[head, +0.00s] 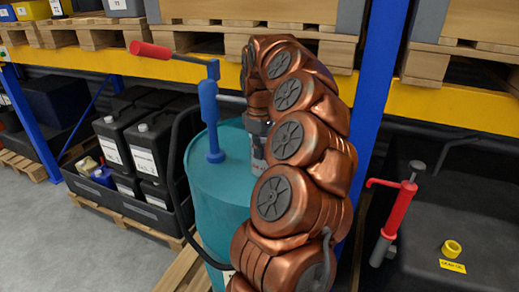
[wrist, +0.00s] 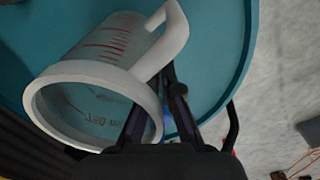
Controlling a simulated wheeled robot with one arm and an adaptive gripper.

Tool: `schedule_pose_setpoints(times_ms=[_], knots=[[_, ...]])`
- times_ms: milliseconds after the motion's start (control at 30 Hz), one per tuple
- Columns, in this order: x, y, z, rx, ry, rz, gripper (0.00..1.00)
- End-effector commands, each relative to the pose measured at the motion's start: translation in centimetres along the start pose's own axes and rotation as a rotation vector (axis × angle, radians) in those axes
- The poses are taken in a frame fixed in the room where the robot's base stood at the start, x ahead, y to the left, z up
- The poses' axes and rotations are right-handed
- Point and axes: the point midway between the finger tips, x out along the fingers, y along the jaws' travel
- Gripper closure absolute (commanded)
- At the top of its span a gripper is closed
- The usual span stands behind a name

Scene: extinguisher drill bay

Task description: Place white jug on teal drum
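The white jug (wrist: 101,68) has see-through walls with red marks, a thick white rim and a white handle. In the wrist view its mouth faces me, with the teal drum's top (wrist: 221,62) behind it. My gripper (wrist: 168,72) has its dark fingers drawn together at the jug's handle. In the head view the teal drum (head: 210,195) stands upright at centre, and my gripper (head: 258,128) is over its right part. A small piece of the jug (head: 259,163) shows below it; my arm hides the rest. I cannot tell whether the jug touches the drum top.
A blue hand pump (head: 210,115) with a red-gripped lever (head: 150,50) stands on the drum's top, left of my gripper. Black canisters (head: 140,150) sit in a tray at left. A red pump (head: 397,215) stands on a dark tank at right. Blue-and-yellow racking is behind.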

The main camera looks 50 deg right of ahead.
Motion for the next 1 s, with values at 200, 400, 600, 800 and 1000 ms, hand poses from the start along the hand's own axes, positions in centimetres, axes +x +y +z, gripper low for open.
schedule_pose_setpoints(times_ms=[200, 400, 600, 800, 1000], knots=[[0.05, -0.02, 0.00, 0.000, 0.000, 0.000, 1.00], [0.40, -0.05, 0.00, 0.000, -0.001, -0.001, 0.94], [0.37, -0.06, 0.00, -0.001, -0.001, -0.001, 0.73], [0.37, -0.06, 0.00, -0.001, -0.001, -0.001, 0.69], [0.09, -0.06, -0.01, -0.001, -0.001, -0.001, 0.69]])
